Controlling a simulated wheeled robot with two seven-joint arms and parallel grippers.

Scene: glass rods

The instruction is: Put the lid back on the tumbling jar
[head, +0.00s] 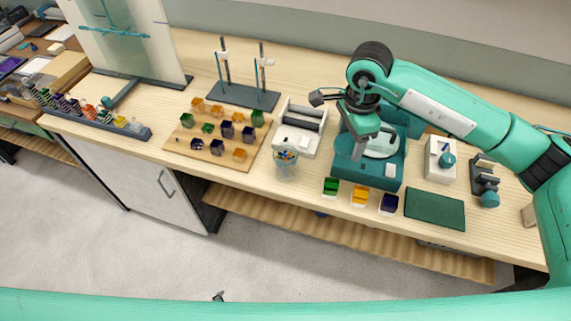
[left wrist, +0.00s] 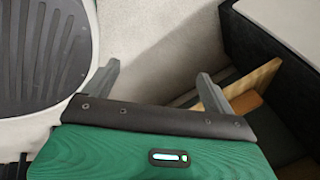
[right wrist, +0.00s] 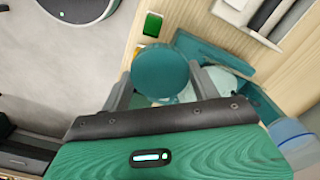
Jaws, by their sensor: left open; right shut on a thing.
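A clear jar (head: 286,158) with coloured bits inside stands upright and open-topped near the bench's front edge, left of the teal machine. My right gripper (head: 357,152) is above the teal machine (head: 350,184), right of the jar and apart from it. In the right wrist view it is shut on a round teal lid (right wrist: 160,70), held between the fingertips. In the head view I cannot make out the lid clearly. My left gripper (left wrist: 155,85) is open and empty, over the floor beside the bench; the head view does not show it clearly.
Green, orange and dark blue tubs (head: 359,197) line the front edge. A white slotted tray (head: 300,128) stands behind the jar. A wooden board (head: 215,150) with coloured cubes lies left. A dark green mat (head: 435,208) and a white box (head: 440,160) are right.

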